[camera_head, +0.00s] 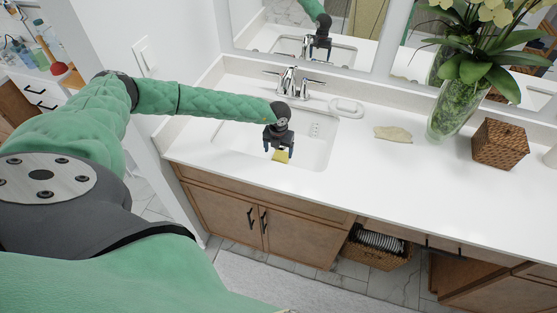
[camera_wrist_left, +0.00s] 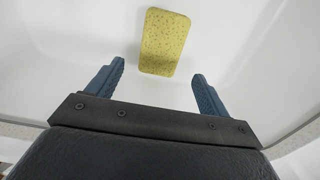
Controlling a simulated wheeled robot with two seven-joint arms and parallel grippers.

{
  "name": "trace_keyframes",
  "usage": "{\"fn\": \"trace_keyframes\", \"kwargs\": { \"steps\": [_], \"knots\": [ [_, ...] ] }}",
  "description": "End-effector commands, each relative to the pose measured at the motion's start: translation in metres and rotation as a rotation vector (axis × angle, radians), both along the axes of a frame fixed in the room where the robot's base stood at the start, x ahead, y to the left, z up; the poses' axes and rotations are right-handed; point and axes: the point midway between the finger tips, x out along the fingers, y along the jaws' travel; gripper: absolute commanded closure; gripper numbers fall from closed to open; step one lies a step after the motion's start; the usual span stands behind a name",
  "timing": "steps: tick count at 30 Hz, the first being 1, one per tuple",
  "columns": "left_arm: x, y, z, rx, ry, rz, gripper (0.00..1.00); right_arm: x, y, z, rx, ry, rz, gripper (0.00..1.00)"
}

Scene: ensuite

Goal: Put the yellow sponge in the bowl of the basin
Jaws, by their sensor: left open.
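The yellow sponge (camera_head: 281,157) is a speckled rectangular block in the bowl of the white basin (camera_head: 318,150), near its front side. In the left wrist view the sponge (camera_wrist_left: 165,42) shows whole against the white basin surface (camera_wrist_left: 235,45), beyond my fingertips. My left gripper (camera_head: 279,150) is open and points down over the bowl, just above the sponge. In the left wrist view its two blue fingers (camera_wrist_left: 158,74) are spread, with nothing between them. I cannot tell whether the sponge lies flat on the bowl's bottom. My right gripper is not in view.
A chrome faucet (camera_head: 289,82) stands behind the basin, with a white soap dish (camera_head: 346,107) beside it. A beige cloth-like item (camera_head: 393,133), a glass vase with plants (camera_head: 451,112) and a wicker box (camera_head: 499,144) are to the right. The front counter is clear.

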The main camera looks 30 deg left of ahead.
Motion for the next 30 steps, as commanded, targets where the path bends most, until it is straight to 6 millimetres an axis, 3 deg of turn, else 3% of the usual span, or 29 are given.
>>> {"fn": "trace_keyframes", "kwargs": {
  "steps": [1,5,7,12,30],
  "knots": [
    [0.001,0.0,0.006,-0.002,-0.004,0.0,0.2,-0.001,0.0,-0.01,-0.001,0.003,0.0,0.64],
    [0.0,0.0,0.029,-0.002,-0.001,0.0,0.2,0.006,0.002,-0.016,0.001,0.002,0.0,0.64],
    [0.001,0.0,0.038,-0.002,-0.001,0.0,0.2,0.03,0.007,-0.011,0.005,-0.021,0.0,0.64],
    [0.001,-0.001,0.053,-0.002,-0.001,0.0,0.2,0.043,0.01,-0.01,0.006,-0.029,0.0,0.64],
    [0.0,-0.001,0.058,-0.001,0.0,0.0,0.2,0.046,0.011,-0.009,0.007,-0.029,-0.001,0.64]
  ]
}}
